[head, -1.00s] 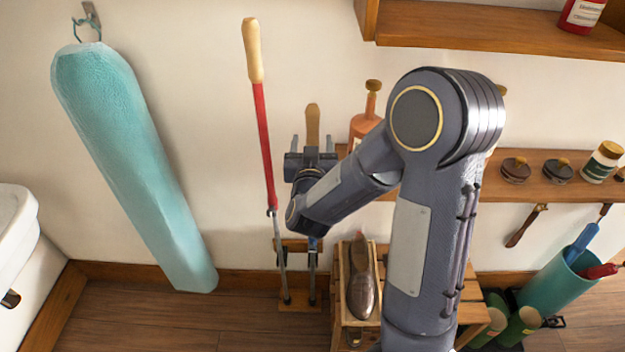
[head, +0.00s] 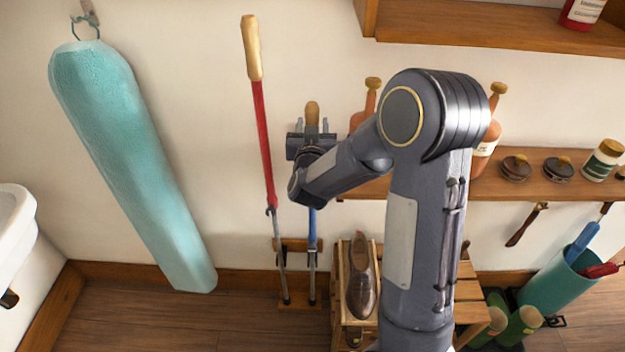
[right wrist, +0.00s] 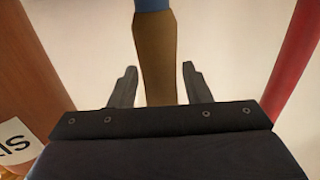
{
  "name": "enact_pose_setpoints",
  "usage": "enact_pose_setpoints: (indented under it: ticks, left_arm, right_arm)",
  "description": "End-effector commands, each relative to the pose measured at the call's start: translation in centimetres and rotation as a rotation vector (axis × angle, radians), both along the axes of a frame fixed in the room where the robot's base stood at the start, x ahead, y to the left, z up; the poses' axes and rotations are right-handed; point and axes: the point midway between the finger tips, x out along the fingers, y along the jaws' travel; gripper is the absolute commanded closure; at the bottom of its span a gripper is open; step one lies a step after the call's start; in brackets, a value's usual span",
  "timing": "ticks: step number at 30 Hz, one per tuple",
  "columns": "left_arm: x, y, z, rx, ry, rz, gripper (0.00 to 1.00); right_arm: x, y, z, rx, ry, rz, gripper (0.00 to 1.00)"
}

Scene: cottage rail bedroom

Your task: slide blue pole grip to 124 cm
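The blue pole (head: 312,228) stands upright against the wall, its lower end at a wooden floor rack. Its wooden grip (head: 312,113) rises above my right gripper (head: 312,125). In the right wrist view the brown grip (right wrist: 155,62) lies between the two fingers of my right gripper (right wrist: 159,86), with a gap on each side, and the blue shaft (right wrist: 152,4) shows at the top edge. The fingers are open around the grip. My forearm hides part of the pole in the head view. My left gripper is not in view.
A red pole (head: 263,140) with a wooden grip stands close on the left. A shelf (head: 520,187) with bottles and tins is on the right. A wooden crate (head: 344,285) holding shoes stands below. A teal ironing board (head: 130,150) hangs at left.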

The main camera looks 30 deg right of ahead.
Motion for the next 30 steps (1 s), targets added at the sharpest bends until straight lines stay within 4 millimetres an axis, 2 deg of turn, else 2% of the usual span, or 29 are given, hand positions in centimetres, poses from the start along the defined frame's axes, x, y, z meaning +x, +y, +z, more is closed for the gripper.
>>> enact_pose_setpoints:
  ticks: [1,7,11,30]
  left_arm:
    - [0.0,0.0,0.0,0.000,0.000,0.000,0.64]
    - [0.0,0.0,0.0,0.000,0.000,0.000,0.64]
    - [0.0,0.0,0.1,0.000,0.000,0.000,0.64]
    - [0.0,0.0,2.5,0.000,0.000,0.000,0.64]
  right_arm:
    - [0.0,0.0,0.0,0.000,0.000,0.000,0.63]
    - [0.0,0.0,0.0,0.000,0.000,0.000,0.88]
    - [0.0,0.0,0.2,0.000,0.000,0.000,0.88]
    - [0.0,0.0,3.6,-0.001,-0.004,0.000,0.89]
